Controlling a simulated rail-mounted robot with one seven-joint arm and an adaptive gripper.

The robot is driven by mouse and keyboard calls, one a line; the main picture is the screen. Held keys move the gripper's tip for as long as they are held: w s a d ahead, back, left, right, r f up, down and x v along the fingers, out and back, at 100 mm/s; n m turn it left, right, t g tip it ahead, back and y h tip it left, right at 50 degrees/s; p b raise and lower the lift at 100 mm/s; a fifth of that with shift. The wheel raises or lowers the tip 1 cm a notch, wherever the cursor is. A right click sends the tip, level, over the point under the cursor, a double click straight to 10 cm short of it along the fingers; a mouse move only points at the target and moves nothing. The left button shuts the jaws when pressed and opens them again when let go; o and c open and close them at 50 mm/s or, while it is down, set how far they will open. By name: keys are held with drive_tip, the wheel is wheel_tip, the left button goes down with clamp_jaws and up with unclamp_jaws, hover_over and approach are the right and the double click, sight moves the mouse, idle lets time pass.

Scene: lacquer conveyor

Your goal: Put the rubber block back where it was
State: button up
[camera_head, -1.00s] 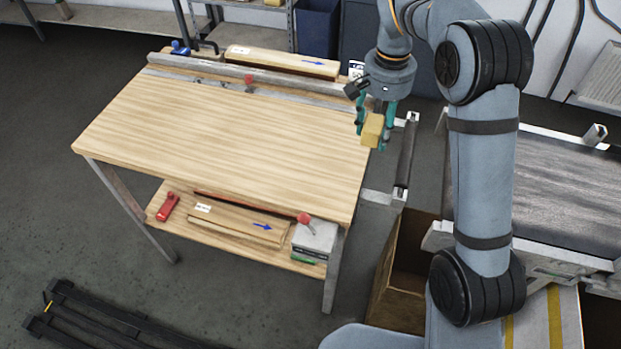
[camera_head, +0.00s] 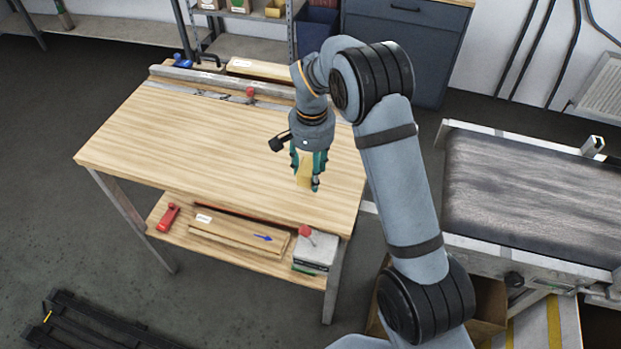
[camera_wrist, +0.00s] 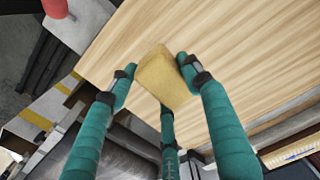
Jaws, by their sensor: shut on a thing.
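The rubber block (camera_head: 304,168) is a yellow-tan block held between the teal fingers of my gripper (camera_head: 308,170). In the head view it hangs over the right part of the wooden workbench top (camera_head: 200,130); the gap beneath it is hard to judge. In the wrist view the block (camera_wrist: 163,77) sits between the fingers of my gripper (camera_wrist: 156,80), tilted in the picture, with bare wood behind it. The fingers hide part of the block's sides.
A metal rail (camera_head: 215,82) with a red knob (camera_head: 250,92) runs along the bench's back. The lower shelf holds a red tool (camera_head: 170,216), boards (camera_head: 235,235) and a grey box (camera_head: 315,252). A dark conveyor (camera_head: 530,195) stands at right. The bench top's middle is clear.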

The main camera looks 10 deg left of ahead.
sight(311, 168)
wheel_tip(311, 168, down, 4)
drive_tip(key=shift+s+a+r+p, duration=0.1)
drive_tip(key=shift+r+p, duration=0.05)
drive_tip(key=shift+p, duration=0.5)
drive_tip(key=shift+f, duration=0.25)
drive_tip(key=shift+f, duration=0.2)
drive_tip(key=o, duration=1.2)
drive_tip(key=shift+r, duration=0.1)
wheel_tip(311, 168, up, 12)
drive_tip(key=shift+r+b, duration=0.15)
drive_tip(key=shift+b, duration=0.85)
